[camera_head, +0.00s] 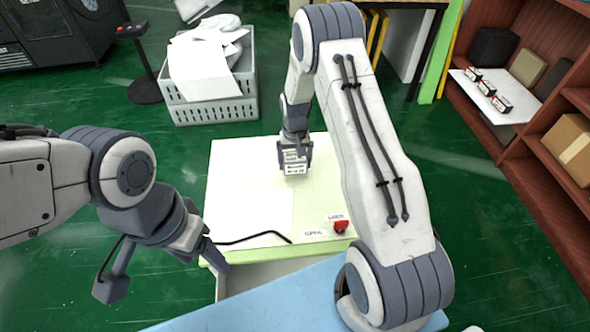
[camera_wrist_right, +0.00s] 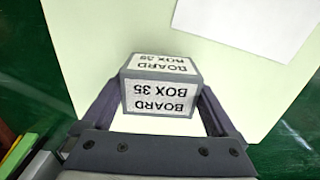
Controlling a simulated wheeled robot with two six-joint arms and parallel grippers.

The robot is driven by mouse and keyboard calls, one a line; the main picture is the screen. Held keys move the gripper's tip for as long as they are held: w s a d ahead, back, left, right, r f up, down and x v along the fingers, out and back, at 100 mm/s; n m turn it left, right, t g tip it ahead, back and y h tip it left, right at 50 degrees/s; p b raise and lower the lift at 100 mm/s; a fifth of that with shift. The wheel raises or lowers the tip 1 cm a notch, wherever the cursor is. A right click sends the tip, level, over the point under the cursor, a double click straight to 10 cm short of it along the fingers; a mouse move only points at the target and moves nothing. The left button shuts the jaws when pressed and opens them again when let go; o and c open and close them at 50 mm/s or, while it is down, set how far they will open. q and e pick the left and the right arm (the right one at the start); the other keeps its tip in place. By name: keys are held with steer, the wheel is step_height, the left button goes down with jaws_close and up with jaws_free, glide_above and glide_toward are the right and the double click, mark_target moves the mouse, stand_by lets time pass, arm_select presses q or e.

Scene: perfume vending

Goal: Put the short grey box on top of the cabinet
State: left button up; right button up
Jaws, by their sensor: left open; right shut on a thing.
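The short grey box (camera_head: 294,167) has white labels; in the right wrist view the box (camera_wrist_right: 160,88) reads "BOARD BOX 35". My right gripper (camera_head: 294,160) is shut on it, with one finger on each side; it also shows in the right wrist view (camera_wrist_right: 158,105). The box is over the far part of the pale cabinet top (camera_head: 245,190); I cannot tell whether it touches the surface. The cabinet top also fills much of the right wrist view (camera_wrist_right: 85,30). My left gripper (camera_head: 165,274) is open and empty, left of the cabinet's near edge.
A red switch (camera_head: 341,226) and a black cable (camera_head: 252,237) lie at the near part of the cabinet top. A blue surface (camera_head: 270,300) is in front. A grey crate with papers (camera_head: 215,110) stands behind left. A brown shelf (camera_head: 520,190) holds boxes at right.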

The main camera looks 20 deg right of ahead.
mark_target(295, 169)
steer(key=shift+f+b, duration=0.3)
steer(key=shift+f, duration=1.3)
